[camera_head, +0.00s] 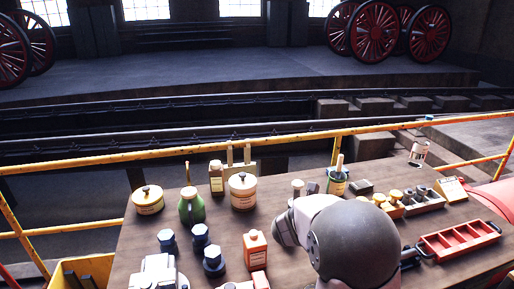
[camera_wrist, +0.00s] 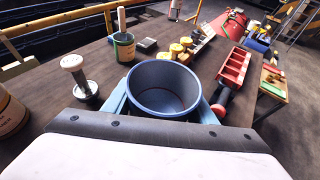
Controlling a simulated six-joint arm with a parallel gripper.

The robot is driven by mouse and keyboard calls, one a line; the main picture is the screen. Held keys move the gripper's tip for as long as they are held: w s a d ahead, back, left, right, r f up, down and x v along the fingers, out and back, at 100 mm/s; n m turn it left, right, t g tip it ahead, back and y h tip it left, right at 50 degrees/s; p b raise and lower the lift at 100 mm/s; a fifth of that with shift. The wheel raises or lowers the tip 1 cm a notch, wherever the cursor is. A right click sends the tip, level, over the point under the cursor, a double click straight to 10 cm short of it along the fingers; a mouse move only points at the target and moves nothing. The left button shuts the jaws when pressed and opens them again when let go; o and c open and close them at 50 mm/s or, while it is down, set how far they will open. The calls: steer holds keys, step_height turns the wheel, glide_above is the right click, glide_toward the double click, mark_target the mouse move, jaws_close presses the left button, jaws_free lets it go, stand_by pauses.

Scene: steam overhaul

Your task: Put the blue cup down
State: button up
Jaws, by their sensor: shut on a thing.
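The blue cup (camera_wrist: 164,102) fills the middle of the wrist view, upright and open at the top, and looks empty inside. My gripper (camera_wrist: 163,97) is shut on it, with one light blue finger on the left and one on the right of its wall. The cup's base is hidden, so I cannot tell whether it touches the wooden table (camera_wrist: 42,95). In the head view my arm hides the cup and the fingers.
A green pot with a brush (camera_wrist: 124,47) and a white-knobbed valve piece (camera_wrist: 76,75) stand left of the cup. A red tray (camera_wrist: 234,68) and a red-and-black tool (camera_wrist: 219,103) lie to its right. Several blue bolts (camera_head: 213,262) and an orange can (camera_head: 255,249) stand further left.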

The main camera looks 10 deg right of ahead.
step_height(320, 180, up, 5)
glide_above(268, 218)
step_height(268, 218, down, 12)
steer(key=shift+w+f+n+t+b, duration=0.15)
steer(key=shift+f+n+t+b, duration=0.15)
steer(key=shift+n+b, duration=0.1)
stand_by(0.4)
steer(key=shift+f, duration=0.1)
steer(key=shift+f+b, duration=2.15)
steer(key=shift+f, duration=1.15)
steer(key=shift+f+b, duration=0.5)
steer(key=shift+f, duration=0.1)
